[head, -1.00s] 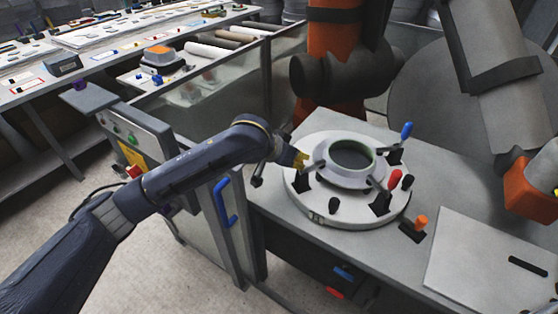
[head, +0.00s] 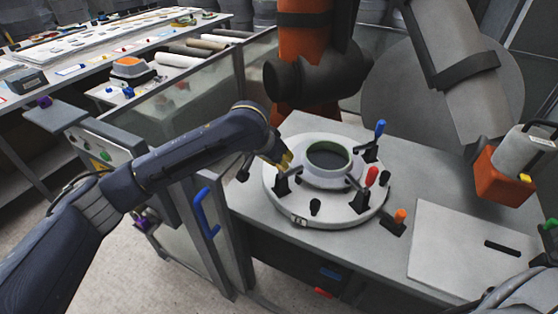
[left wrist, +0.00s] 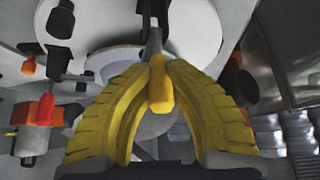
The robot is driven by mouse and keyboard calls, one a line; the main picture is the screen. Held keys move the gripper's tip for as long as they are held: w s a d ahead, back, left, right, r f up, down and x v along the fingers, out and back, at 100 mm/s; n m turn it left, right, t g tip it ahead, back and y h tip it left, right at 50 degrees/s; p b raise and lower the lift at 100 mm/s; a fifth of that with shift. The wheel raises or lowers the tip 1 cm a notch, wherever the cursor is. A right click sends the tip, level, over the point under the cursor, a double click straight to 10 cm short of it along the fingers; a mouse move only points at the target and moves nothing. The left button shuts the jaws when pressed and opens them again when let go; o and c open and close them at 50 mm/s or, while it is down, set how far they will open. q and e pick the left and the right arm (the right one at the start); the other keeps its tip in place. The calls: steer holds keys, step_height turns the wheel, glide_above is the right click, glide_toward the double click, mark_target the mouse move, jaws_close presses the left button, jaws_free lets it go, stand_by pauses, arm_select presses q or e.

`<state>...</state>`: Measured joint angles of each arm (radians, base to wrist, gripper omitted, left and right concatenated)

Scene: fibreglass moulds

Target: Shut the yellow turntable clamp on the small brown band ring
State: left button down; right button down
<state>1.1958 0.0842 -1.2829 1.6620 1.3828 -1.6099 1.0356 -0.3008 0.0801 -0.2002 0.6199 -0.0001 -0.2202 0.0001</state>
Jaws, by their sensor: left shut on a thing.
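The white round turntable (head: 345,216) stands on the grey bench. A ring-shaped piece (head: 328,157) with a pale flange and dark greenish inside sits on its middle; I cannot make out a brown band. My left gripper (head: 286,161) is at the turntable's left side, beside the ring. In the left wrist view its yellow fingers (left wrist: 160,75) are shut on the yellow clamp handle (left wrist: 160,92), whose grey lever runs on towards the turntable. The clamp's black base (head: 282,187) stands below the gripper. Whether the clamp's tip touches the ring is hidden. My right gripper is not in view.
Other turntable clamps have a blue handle (head: 380,128) and a red handle (head: 371,176). An orange-handled clamp (head: 400,215) is on the bench at right. A pale board (head: 465,245) lies at the bench's right. A glass-sided partition (head: 190,95) stands behind my left arm.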

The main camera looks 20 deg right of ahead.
arm_select(q)
steer(key=c, duration=1.4)
jaws_free()
steer(key=shift+d+r, duration=0.15)
steer(key=shift+d, duration=0.1)
steer(key=shift+o, duration=1.1)
steer(key=shift+a, duration=0.1)
steer(key=v, duration=1.2)
